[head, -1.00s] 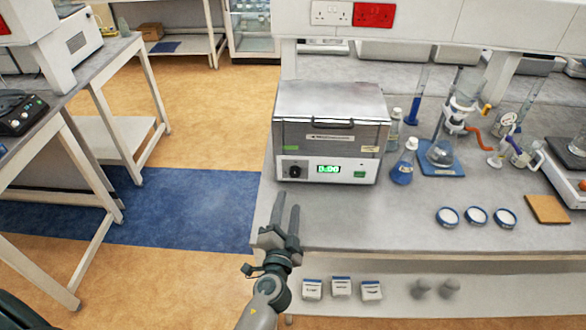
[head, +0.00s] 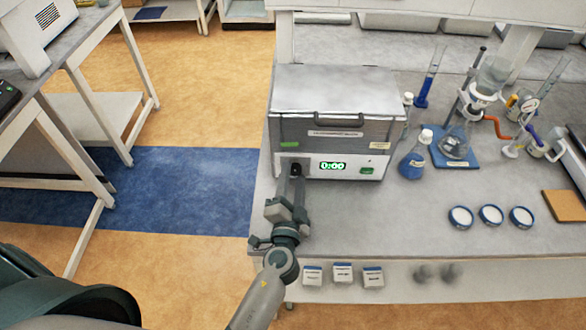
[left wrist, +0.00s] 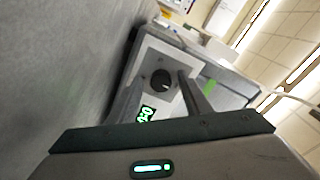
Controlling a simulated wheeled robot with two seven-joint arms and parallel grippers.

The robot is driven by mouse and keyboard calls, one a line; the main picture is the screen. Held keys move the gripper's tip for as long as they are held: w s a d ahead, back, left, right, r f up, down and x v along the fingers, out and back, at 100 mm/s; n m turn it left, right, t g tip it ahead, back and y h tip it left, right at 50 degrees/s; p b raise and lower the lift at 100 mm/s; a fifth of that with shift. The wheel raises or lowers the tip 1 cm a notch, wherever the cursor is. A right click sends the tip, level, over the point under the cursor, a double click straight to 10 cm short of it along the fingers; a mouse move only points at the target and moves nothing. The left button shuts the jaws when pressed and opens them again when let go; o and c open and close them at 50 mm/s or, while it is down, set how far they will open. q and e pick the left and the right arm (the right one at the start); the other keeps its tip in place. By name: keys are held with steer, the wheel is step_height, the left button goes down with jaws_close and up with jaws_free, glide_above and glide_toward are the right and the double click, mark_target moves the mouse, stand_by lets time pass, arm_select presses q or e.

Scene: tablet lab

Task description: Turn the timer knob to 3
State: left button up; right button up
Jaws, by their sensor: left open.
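A grey metal water-bath-like box (head: 335,95) with a closed lid and handle stands at the bench's left end. Its white front panel bears a green-lit display (head: 333,166), which seems to read 0:00, and a green switch (head: 367,170). The black timer knob (head: 296,168) is at the panel's left, partly hidden by my gripper in the head view. In the left wrist view the knob (left wrist: 161,80) shows between and beyond the fingers. My left gripper (head: 291,182) is open in front of the knob; contact cannot be told. My right gripper is not in view.
Right of the box stand a blue-liquid flask (head: 414,158), a cylinder (head: 428,80) and clamped glassware on a blue base (head: 452,150). Several round dishes (head: 490,215) lie in front. The bench front (head: 370,225) is clear. Small boxes (head: 343,274) sit on the shelf below.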

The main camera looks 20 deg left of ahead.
arm_select(q)
steer(key=shift+r, duration=0.1)
steer(key=c, duration=1)
steer(key=shift+c, duration=0.2)
